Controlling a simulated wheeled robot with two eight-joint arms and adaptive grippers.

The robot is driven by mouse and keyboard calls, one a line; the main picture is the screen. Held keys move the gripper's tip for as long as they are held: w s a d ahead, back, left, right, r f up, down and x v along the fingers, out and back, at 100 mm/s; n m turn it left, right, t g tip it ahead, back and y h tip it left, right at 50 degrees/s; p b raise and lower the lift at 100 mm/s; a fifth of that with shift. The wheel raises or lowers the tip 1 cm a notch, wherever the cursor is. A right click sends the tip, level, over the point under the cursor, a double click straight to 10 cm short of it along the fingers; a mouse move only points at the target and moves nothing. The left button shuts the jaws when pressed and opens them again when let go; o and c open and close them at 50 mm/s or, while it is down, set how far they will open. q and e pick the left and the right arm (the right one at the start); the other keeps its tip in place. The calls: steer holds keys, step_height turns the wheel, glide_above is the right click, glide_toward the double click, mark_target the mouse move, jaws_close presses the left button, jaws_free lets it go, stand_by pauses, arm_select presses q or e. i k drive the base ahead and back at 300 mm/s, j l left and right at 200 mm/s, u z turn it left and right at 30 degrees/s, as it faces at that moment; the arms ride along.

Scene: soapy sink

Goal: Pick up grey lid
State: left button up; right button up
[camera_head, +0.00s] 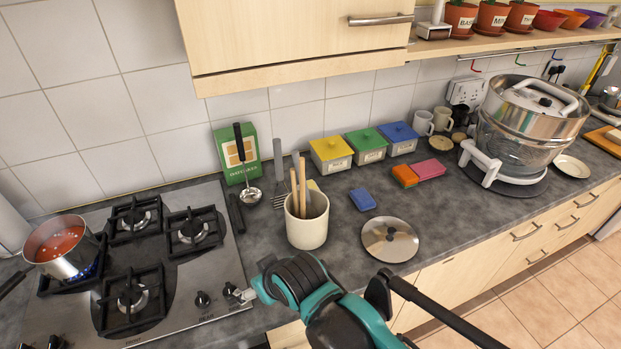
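The grey lid (390,240) is a round, shiny metal disc with a small knob at its middle. It lies flat on the dark worktop near the front edge, right of the cream utensil pot. Part of one of my arms, teal and black, crosses the bottom middle of the view, in front of the worktop and below the lid.
The cream pot (307,224) with wooden utensils stands left of the lid. A blue sponge (362,199) lies behind it. The hob (180,275) is at left, with a pan of red soup (65,249). Worktop right of the lid is clear.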

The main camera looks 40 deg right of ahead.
mark_target(388, 239)
steer(key=k+l+z, duration=0.4)
steer(key=l, duration=0.15)
steer(key=z, duration=1.2)
steer(key=u, duration=2.25)
steer(key=l+z, duration=0.55)
steer(key=z, duration=0.2)
steer(key=i+l+z, duration=0.1)
steer(key=l+z, duration=0.15)
steer(key=z, duration=0.15)
